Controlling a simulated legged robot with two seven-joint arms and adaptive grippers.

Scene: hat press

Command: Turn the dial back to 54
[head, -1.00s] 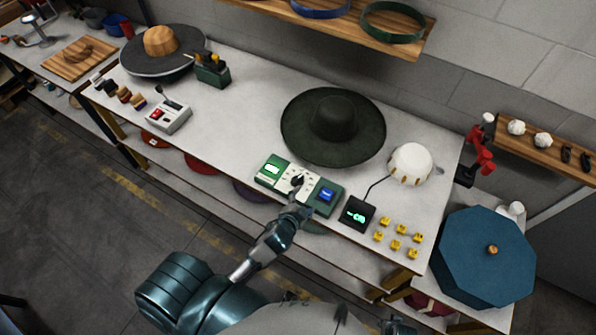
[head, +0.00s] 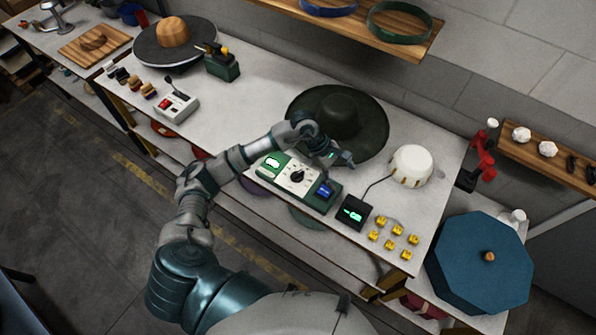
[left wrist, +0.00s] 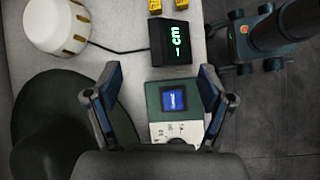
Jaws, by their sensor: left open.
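The dial (head: 297,175) is a black knob on the white face of a green control box (head: 271,177) on the table. A lit green display (head: 272,162) is at the box's left end and a blue screen (head: 325,190) at its right end. My left gripper (head: 336,163) is open and empty above the box's right part, beside the hat brim. The dial's numbers are too small to read. My right gripper is not in view.
A dark wide-brimmed hat (head: 340,112) lies behind the box.

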